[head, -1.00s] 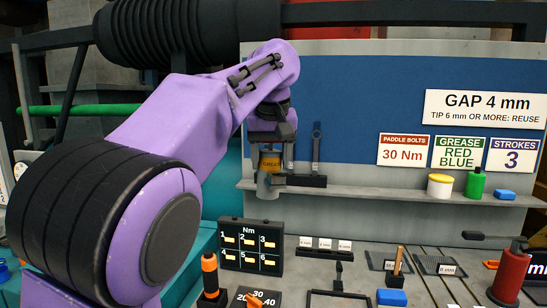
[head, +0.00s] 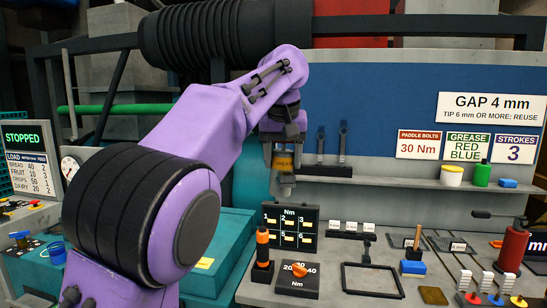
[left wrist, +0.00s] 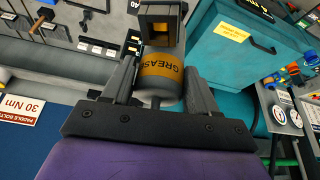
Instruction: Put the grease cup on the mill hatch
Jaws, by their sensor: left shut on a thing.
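The grease cup (head: 284,161) is a grey cylinder with an orange band. My left gripper (head: 283,170) is shut on it and holds it in the air in front of the shelf's left end, above the dark Nm panel. In the left wrist view the cup (left wrist: 161,72), lettered GREASE, sits between both fingers of the left gripper (left wrist: 160,85). A teal housing (head: 222,228) stands below and left of the gripper. It also shows in the left wrist view (left wrist: 222,75), with a yellow label and a dark handle. I cannot tell which part is the mill hatch. My right gripper is not in view.
The Nm panel (head: 290,229) and an orange-handled tool (head: 262,248) stand below the cup. A red cylinder (head: 512,250) stands at right.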

